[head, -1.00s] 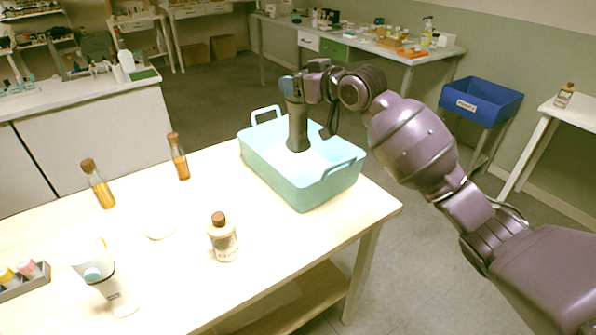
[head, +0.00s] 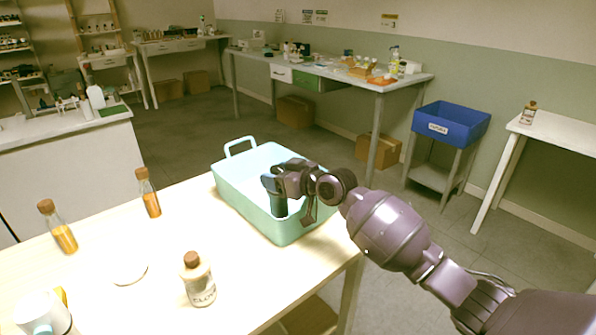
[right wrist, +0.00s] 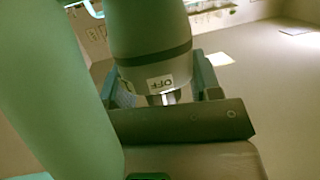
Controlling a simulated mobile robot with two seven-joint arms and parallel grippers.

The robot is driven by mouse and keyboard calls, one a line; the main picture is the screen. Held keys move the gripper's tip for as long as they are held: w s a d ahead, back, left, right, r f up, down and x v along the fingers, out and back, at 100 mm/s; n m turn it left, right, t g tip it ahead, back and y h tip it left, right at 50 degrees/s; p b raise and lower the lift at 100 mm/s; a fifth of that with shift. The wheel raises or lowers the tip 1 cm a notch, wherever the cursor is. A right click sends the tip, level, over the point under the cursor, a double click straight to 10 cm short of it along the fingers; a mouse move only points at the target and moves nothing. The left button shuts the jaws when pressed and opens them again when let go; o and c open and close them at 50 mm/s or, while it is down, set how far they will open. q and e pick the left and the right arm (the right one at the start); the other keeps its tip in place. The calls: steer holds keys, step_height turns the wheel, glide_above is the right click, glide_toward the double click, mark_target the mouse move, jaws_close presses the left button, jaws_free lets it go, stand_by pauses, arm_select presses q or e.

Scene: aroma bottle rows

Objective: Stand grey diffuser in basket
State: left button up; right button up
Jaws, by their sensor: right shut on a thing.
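The grey diffuser (head: 279,206) is inside the pale teal basket (head: 231,194), its lower part hidden by the basket's near wall. My right gripper (head: 274,182) is shut on its upper end, with the arm reaching in from the right. In the right wrist view the grey diffuser (right wrist: 150,28) is between the fingers, with a dark band and an "OFF" label. A large teal surface beside it, probably the basket wall (right wrist: 45,90), fills the left. Whether the diffuser touches the basket floor cannot be told. My left gripper is not in view.
The basket stands at the table's far right corner. A corked bottle (head: 198,280), two amber bottles (head: 148,193) (head: 58,228), a white round disc (head: 130,271) and a white device (head: 42,315) are on the table (head: 150,312). A blue bin (head: 452,124) stands beyond.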

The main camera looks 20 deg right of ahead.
steer(key=w+d+b, duration=0.2)
steer(key=d, duration=0.4)
steer(key=shift+w+d+f, duration=0.15)
steer(key=shift+d+f, duration=0.15)
steer(key=shift+f, duration=0.1)
steer(key=o, duration=1.2)
steer(key=shift+o, duration=0.4)
steer(key=p+v, duration=0.1)
steer(key=v, duration=1.1)
steer(key=shift+r, duration=0.15)
